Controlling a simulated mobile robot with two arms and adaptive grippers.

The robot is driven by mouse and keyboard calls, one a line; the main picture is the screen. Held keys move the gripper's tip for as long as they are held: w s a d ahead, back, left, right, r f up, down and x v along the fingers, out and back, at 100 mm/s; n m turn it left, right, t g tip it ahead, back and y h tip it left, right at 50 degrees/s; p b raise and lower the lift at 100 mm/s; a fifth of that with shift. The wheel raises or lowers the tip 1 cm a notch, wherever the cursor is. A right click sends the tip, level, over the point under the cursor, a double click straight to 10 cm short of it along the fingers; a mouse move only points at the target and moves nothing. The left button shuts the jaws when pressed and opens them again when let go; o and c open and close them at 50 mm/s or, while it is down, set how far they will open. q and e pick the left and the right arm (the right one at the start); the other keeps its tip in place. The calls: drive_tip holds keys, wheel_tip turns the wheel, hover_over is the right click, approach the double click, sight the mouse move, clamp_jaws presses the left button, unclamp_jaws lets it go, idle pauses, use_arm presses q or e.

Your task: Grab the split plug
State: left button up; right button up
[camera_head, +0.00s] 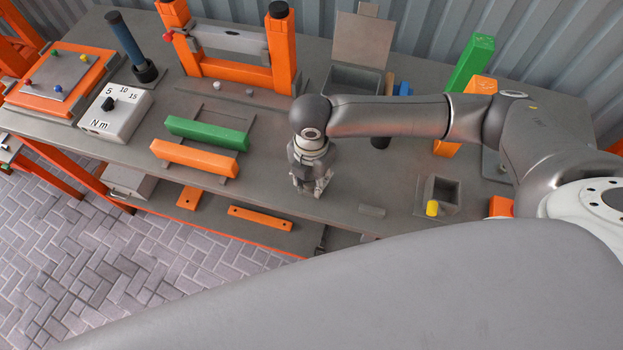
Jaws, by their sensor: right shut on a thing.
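My right gripper (312,187) points straight down at the grey worktable (275,190), close to its front edge, right of the orange bar. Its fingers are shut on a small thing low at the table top. The fingers hide most of that thing, so I take it for the split plug but cannot make out its shape. My left gripper is not in view.
A green bar (208,134) and an orange bar (194,158) lie left of the gripper. An orange frame (230,70) stands behind. A small grey open box (441,190) with a yellow piece (432,208) is at the right. A grey block (372,211) lies near the front edge.

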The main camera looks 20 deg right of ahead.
sight(311, 180)
drive_tip(key=shift+w+r+b, duration=0.1)
drive_tip(key=shift+r+b, duration=0.2)
drive_tip(key=shift+r, duration=0.15)
wheel_tip(311, 180, up, 2)
drive_tip(key=shift+r+b, duration=0.15)
drive_tip(key=shift+b, duration=0.3)
drive_tip(key=s+d+r+p, duration=0.3)
drive_tip(key=s+r+p, duration=0.3)
drive_tip(key=s+r, duration=0.4)
drive_tip(key=s, duration=0.3)
drive_tip(key=shift+s, duration=0.4)
